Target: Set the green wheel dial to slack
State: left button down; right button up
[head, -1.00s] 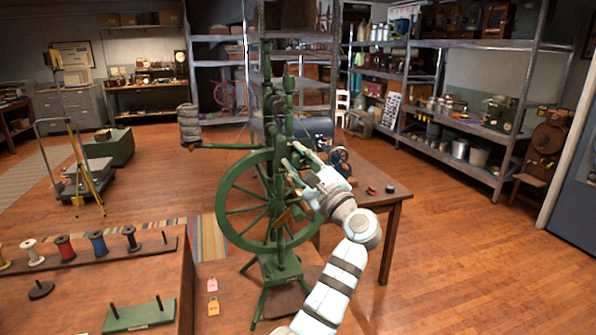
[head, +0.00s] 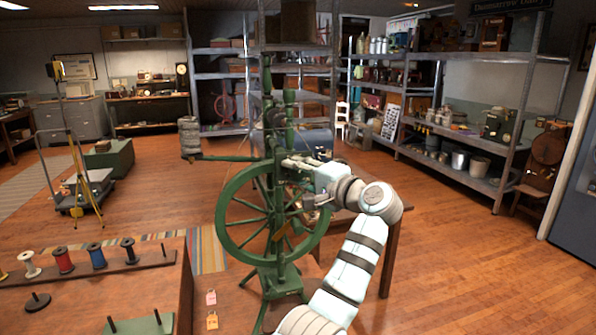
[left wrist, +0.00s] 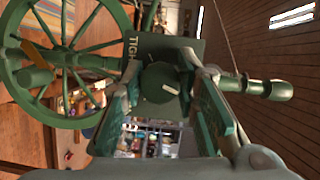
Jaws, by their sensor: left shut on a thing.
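The green spinning wheel (head: 222,212) stands upright in the middle of the head view. Its dial is a dark round knob (left wrist: 160,84) with a pale pointer mark, seen in the left wrist view on a dark green plate (left wrist: 185,48). Letters reading "TIGH" show on the plate, left of the knob; no "slack" lettering is readable. My left gripper (head: 288,166) is at the upper part of the wheel frame. In the left wrist view its fingers (left wrist: 165,90) are on both sides of the knob, shut on it. My right gripper is out of view.
A wooden table stands behind my left arm, partly hidden. A bench at lower left holds a rack of thread spools (head: 65,262) and a green peg stand (head: 140,324). Pink (head: 211,297) and yellow (head: 212,320) tags lie near the wheel's foot. Open floor lies at right.

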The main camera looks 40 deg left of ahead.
pick_arm(q)
jog(key=shift+n+h+p, duration=0.5)
jog(key=shift+n+h, duration=0.1)
jog(key=shift+n, duration=0.9)
jog(key=shift+r, duration=0.1)
jog(key=c, duration=1.2)
grip_release()
jog(key=v, duration=1.2)
jog(key=shift+s+a, duration=0.1)
jog(key=shift+s, duration=0.1)
